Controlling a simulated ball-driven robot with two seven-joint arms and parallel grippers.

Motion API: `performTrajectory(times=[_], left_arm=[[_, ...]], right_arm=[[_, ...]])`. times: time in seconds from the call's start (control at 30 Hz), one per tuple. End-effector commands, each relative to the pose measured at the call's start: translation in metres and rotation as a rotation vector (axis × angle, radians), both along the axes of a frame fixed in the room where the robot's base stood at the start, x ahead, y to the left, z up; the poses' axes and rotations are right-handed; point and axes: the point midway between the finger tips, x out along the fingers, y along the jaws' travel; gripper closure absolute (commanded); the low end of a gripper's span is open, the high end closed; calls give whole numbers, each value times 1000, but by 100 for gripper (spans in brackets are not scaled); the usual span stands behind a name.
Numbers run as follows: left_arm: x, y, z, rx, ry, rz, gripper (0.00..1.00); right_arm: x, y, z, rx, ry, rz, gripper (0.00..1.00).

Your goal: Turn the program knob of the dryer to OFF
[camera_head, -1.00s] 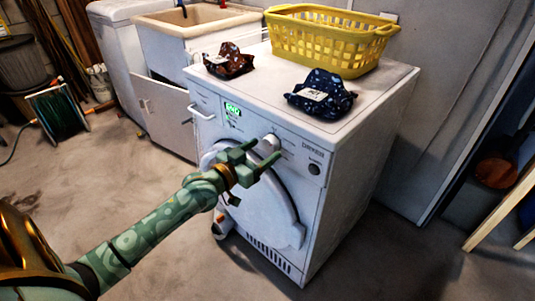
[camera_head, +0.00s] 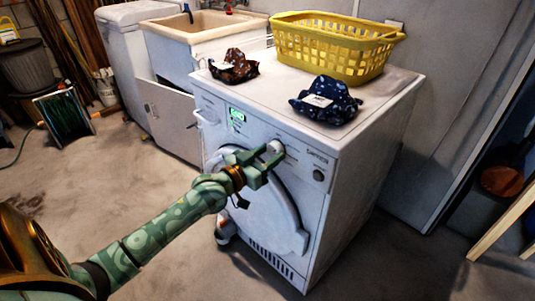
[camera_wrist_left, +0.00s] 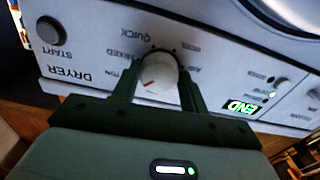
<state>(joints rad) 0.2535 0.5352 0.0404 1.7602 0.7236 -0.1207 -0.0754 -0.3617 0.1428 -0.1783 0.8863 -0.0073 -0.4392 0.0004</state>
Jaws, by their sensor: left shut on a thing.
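The white dryer (camera_head: 270,215) stands in the middle of the head view, its control panel facing me. Its round white program knob (camera_head: 276,148) sits on the panel, and it also shows in the left wrist view (camera_wrist_left: 157,75) with a red pointer mark. Labels such as QUICK and MIXED are printed around it. The small display (camera_wrist_left: 239,107) reads END in green. My left gripper (camera_head: 268,157) is at the knob, its two fingers on either side of it and shut on it. My right gripper is not in view.
A yellow laundry basket (camera_head: 335,45), a dark blue patterned cloth (camera_head: 326,99) and a brown patterned cloth (camera_head: 234,66) rest on the dryer top. A START button (camera_wrist_left: 52,31) is on the panel. A sink (camera_head: 200,25) stands behind left. Floor in front is open.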

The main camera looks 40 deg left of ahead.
Motion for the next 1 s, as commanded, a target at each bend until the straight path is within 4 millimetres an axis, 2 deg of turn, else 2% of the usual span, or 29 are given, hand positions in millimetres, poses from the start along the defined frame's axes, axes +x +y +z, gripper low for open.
performTrajectory(times=[0.17,0.5,1.0], left_arm=[[0,0,6,-99,7,0,79],[0,-1,6,-395,30,0,79],[0,-1,2,-750,59,1,79]], right_arm=[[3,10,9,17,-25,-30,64],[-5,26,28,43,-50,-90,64],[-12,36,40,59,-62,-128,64]])
